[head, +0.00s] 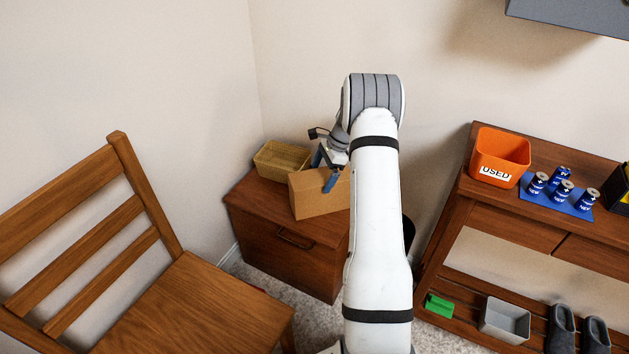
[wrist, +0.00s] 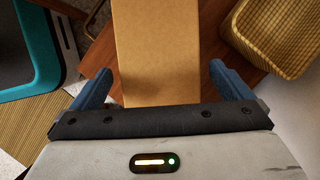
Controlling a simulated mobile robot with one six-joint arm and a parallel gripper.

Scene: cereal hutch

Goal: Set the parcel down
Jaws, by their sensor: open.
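The parcel, a plain brown cardboard box (head: 316,199), stands on top of a low wooden cabinet (head: 288,247). It also shows in the wrist view (wrist: 157,45), between the two blue fingers. My gripper (head: 331,170) is at the parcel's top, with one finger in front of its near face. In the wrist view my gripper (wrist: 158,85) is open, with a gap between each finger and the parcel's sides. My arm hides the parcel's right end in the head view.
A woven basket (head: 282,159) sits behind the parcel on the cabinet. A wooden chair (head: 170,290) stands at the left. The wall is close behind.

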